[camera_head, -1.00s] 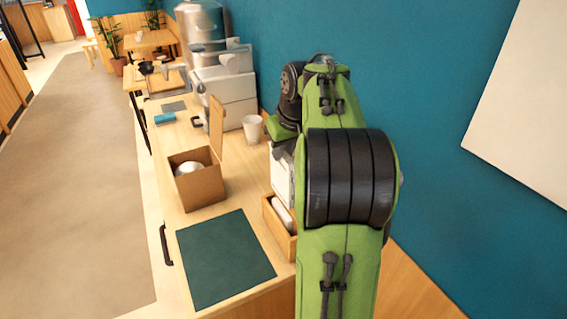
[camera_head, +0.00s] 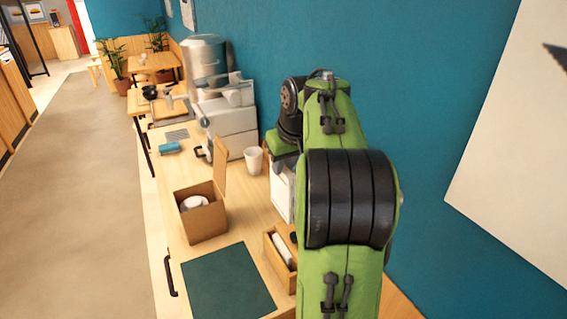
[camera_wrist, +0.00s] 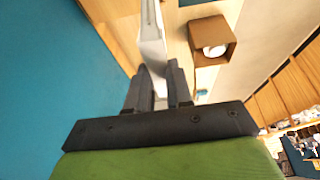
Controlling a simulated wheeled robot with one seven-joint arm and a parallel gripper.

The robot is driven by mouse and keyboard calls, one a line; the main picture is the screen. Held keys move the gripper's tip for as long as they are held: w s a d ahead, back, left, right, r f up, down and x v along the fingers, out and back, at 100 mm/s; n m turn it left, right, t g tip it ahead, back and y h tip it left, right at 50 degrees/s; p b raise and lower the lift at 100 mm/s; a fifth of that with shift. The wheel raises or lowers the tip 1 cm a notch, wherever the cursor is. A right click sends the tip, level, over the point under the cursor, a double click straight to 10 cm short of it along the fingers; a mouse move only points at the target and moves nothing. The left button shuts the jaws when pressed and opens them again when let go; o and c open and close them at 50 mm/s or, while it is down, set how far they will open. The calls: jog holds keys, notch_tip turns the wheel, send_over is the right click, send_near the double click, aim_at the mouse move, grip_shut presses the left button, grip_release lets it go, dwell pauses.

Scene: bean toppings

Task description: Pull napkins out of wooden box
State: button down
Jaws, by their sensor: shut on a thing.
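The wooden box (camera_head: 274,271) stands on the counter beside my arm in the head view. A white stack that looks like napkins (camera_head: 284,253) shows inside it, and my arm covers its right side. In the wrist view my gripper (camera_wrist: 158,72) is shut on a thin, upright white slab (camera_wrist: 152,38), which seems to be napkins. The slab runs up between the two dark fingers and out of the top of the view. My gripper is hidden behind my arm in the head view. I cannot tell whether the held slab is clear of the box.
An open cardboard box (camera_head: 205,222) with a white bowl (camera_head: 194,203) stands left of the wooden box. A dark green mat (camera_head: 228,282) lies in front. A white cup (camera_head: 253,161), a white panel (camera_head: 282,190) and a machine (camera_head: 229,120) stand behind. The blue wall is close on the right.

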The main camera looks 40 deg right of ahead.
jog(key=shift+r+p, duration=2.8)
jog(key=shift+r, duration=0.3)
jog(key=shift+f, duration=0.15)
